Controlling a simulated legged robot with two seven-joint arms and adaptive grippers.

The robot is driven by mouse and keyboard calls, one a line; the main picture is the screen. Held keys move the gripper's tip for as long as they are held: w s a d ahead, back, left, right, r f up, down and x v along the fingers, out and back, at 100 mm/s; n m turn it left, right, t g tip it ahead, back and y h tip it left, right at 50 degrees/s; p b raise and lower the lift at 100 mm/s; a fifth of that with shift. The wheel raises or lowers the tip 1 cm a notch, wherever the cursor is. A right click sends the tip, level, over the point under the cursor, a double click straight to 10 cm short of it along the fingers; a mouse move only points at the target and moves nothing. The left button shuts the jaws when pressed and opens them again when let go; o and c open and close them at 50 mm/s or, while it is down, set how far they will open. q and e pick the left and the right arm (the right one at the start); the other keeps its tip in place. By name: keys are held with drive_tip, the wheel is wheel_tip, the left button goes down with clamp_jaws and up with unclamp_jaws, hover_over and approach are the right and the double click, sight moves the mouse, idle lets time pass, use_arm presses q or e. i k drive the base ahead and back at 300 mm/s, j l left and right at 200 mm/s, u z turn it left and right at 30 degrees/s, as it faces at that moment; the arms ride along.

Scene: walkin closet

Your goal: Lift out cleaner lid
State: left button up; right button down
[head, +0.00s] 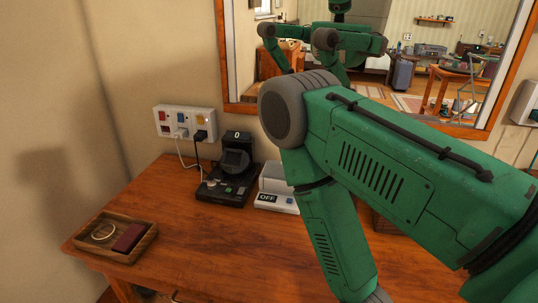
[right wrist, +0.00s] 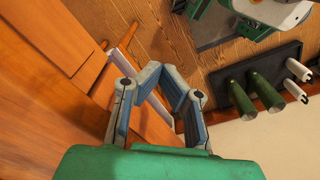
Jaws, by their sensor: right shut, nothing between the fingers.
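A small white device with an OFF display (head: 277,202), which looks like the cleaner, stands on the wooden table in the head view. A grey, box-like top (head: 274,178), which may be its lid, sits on it. My right arm crosses in front and hides its right side. My right gripper (right wrist: 162,72) shows in the right wrist view, its fingertips close together with nothing held. It is below the head view's frame. The cleaner is not recognisable in the right wrist view. My left gripper is not in view.
A black device with a 0 display (head: 228,172) stands left of the cleaner, below a wall socket (head: 186,123). A wooden tray (head: 146,240) lies at the table's left. The tabletop (head: 215,245) between is clear. A black rack (right wrist: 236,75) with green bottles shows in the right wrist view.

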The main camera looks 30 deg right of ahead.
sight(274, 169)
drive_tip(key=l+z, duration=0.1)
drive_tip(key=z, duration=0.25)
drive_tip(key=l+z, duration=0.1)
drive_tip(key=z, duration=0.25)
drive_tip(key=l+z, duration=0.1)
drive_tip(key=z, duration=0.25)
drive_tip(key=j+z, duration=0.15)
